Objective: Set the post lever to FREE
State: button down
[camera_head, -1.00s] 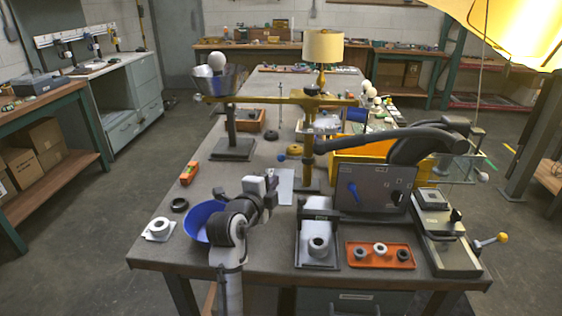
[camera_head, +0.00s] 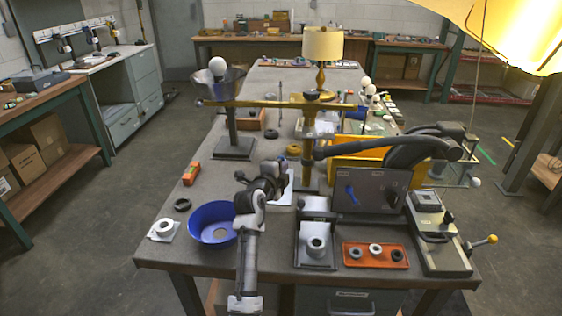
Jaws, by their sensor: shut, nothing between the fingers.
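The yellow post (camera_head: 308,150) stands upright on the bench with a crossbar at its top. The post lever is not clear in this view; its side of the post is partly behind my arm. I cannot read its setting. My gripper (camera_head: 287,168) is just left of the lower post, pointing away from me. Its fingers are small and partly hidden by my wrist, shut with nothing seen between them. I cannot tell whether it touches the lever.
A blue bowl (camera_head: 213,222) is left of my arm. An orange tray (camera_head: 375,256) holds rings at the front. A metal funnel bowl (camera_head: 218,84) stands behind left.

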jog(key=shift+w+a+f, duration=0.15)
jog(key=shift+w+a, duration=0.1)
jog(key=shift+w, duration=0.45)
jog(key=shift+f, duration=0.1)
jog(key=w+b, duration=0.1)
jog(key=b, duration=0.2)
jog(key=w+a+b, duration=0.1)
jog(key=b, duration=0.3)
jog(key=shift+w, duration=0.1)
jog(key=b+v, duration=0.3)
jog(key=v, duration=1)
jog(key=shift+s+b, duration=0.3)
jog(key=shift+s, duration=0.05)
